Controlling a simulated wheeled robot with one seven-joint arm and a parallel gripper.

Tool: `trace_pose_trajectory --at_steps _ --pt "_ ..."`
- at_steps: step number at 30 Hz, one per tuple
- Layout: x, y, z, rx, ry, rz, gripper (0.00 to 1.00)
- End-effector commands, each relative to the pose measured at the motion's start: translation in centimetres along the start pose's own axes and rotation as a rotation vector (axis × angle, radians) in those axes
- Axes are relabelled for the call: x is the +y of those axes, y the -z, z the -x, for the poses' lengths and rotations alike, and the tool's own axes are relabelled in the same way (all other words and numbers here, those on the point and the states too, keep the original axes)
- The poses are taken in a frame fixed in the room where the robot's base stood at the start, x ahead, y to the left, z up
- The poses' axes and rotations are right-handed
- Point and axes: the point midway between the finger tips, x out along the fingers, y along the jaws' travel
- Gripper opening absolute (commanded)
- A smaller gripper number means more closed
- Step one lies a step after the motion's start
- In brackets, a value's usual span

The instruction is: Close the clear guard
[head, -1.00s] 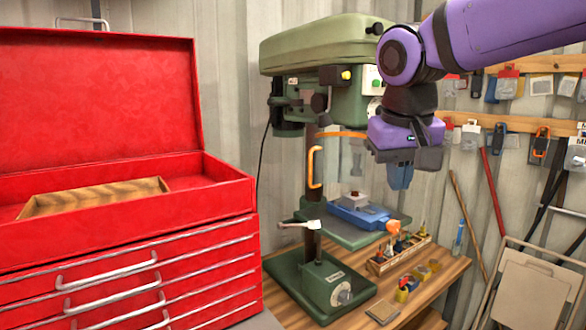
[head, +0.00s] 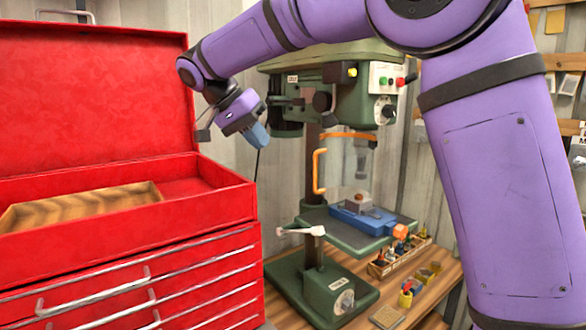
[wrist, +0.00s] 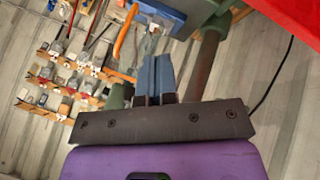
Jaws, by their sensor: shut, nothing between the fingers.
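The clear guard (head: 341,170) is a see-through panel on the green drill press, with an orange strip along its top and an upright orange handle (head: 319,171) at its left edge, beside the column. The guard hangs above the blue vise (head: 362,218). My gripper (head: 259,136) is shut and empty, up in the air left of the drill press head, apart from the handle. In the wrist view its blue fingers (wrist: 155,76) are together, and an orange bar (wrist: 127,28) shows beyond them.
The open red tool chest (head: 225,175) is close on the left. The drill press stands on a wooden bench with a small bit rack (head: 385,268) and small pots. My arm spans the top and right of the head view, hiding part of the wall.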

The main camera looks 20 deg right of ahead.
Motion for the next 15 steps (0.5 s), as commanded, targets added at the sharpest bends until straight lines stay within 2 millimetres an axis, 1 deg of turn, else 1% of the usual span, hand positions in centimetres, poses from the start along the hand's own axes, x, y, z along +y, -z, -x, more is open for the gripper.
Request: trace_pose_trajectory --at_steps 5,8,15 --pt "0.0 0.0 -1.4 0.0 -0.005 -0.004 0.0" --pt "0.0 0.0 -3.0 -0.001 -0.006 -0.004 0.0" --pt "0.0 0.0 -7.6 -0.001 -0.005 -0.003 0.0"
